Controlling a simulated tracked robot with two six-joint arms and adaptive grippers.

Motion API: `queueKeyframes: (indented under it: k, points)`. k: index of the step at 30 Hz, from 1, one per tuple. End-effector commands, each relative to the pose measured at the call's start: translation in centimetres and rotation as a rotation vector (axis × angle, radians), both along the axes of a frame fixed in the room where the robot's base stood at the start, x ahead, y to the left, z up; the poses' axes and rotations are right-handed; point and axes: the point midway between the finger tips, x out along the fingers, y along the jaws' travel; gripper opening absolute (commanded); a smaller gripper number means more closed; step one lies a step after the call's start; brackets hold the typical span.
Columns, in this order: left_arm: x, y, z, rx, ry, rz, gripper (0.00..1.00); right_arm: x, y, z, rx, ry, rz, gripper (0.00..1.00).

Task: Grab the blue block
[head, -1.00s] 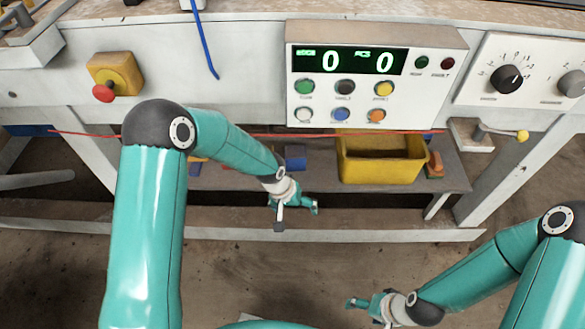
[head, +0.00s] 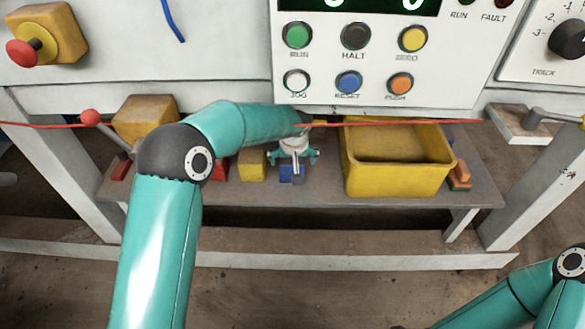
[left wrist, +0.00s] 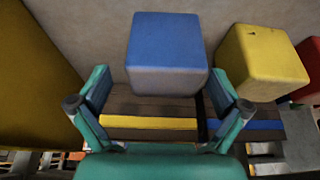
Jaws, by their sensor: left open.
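The blue block (head: 286,175) sits on the low shelf, left of the yellow bin, partly hidden by my left gripper. In the left wrist view the blue block (left wrist: 167,50) stands centred just beyond the fingertips. My left gripper (head: 294,158) is over the block in the head view. It is open, with its fingers (left wrist: 160,85) spread to either side of the block's near face and nothing held. Whether a finger touches the block I cannot tell. Of my right arm only links show at the lower right; its gripper is out of frame.
A yellow block (head: 252,166) stands close beside the blue one, with a red block (head: 219,168) farther left. The yellow bin (head: 397,181) is close on the right. A red cord (head: 400,123) runs across above the shelf, under the button panel (head: 365,65).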

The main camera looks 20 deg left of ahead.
Motion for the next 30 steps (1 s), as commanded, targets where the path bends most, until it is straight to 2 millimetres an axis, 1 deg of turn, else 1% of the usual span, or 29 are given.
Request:
queueKeyframes:
  k: [1, 6, 9, 17, 18, 20, 21, 28, 30]
  points:
    - [0.2, 0.3, -0.8, 0.0, 0.003, 0.002, 1.0, 0.0, 0.0, -0.1, 0.0, 0.0, 0.0, 0.78]
    - [1.0, 1.0, -3.1, -0.001, 0.004, 0.004, 1.0, 0.0, 0.0, -0.3, 0.0, 0.0, 0.0, 0.78]
    - [1.4, 1.1, -3.9, -0.002, 0.003, 0.004, 1.0, 0.0, 0.0, -0.4, 0.0, 0.0, 0.0, 0.78]
    - [1.5, 1.2, -4.2, -0.001, 0.002, 0.004, 1.0, 0.0, 0.0, -0.4, 0.0, 0.0, 0.0, 0.78]
    - [1.5, 1.2, -4.2, -0.001, 0.002, 0.004, 0.97, 0.0, 0.0, -0.4, 0.0, 0.0, 0.0, 0.78]
    - [1.5, 1.2, -4.2, -0.001, 0.002, 0.004, 0.87, 0.0, 0.0, -0.4, 0.0, 0.0, 0.0, 0.78]
    - [1.5, 1.2, -4.2, -0.001, 0.002, 0.004, 0.8, 0.0, 0.0, -0.4, 0.0, 0.0, 0.0, 0.78]
    - [1.5, 1.1, -4.3, -0.002, 0.004, 0.003, 0.42, 0.0, 0.0, -0.4, 0.0, 0.0, 0.0, 0.78]
    - [1.4, 1.1, -4.3, -0.002, 0.005, 0.003, 0.4, 0.0, 0.0, -0.4, 0.0, 0.0, 0.0, 0.78]
